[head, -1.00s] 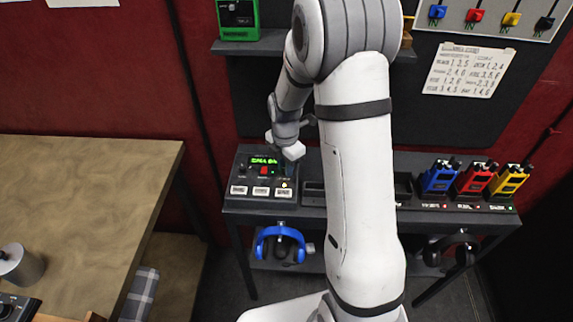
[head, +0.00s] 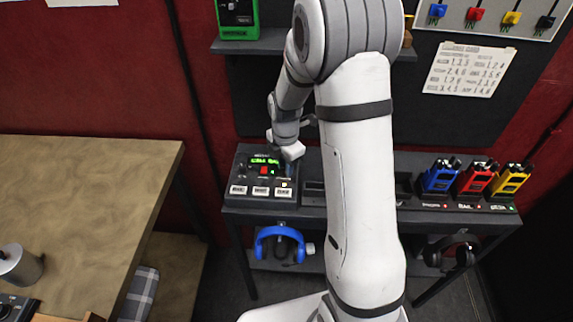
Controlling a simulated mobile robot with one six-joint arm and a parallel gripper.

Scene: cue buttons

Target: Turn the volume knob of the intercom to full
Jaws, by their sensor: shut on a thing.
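The intercom (head: 241,179) is a dark sloped console at the left end of the dark shelf table. It has a green lit display (head: 264,161), a red button (head: 264,170), a row of white buttons (head: 262,191) and a small yellow light at its right. My gripper (head: 289,160) points down at the console's upper right part, right of the display. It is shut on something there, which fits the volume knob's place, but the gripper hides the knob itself. The knob's setting cannot be read.
Blue, red and yellow radios (head: 475,180) stand in chargers at the table's right. Blue headphones (head: 280,243) and black headphones (head: 453,250) hang below. A green box (head: 238,18) sits on the upper shelf. A wooden table (head: 85,190) is at the left.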

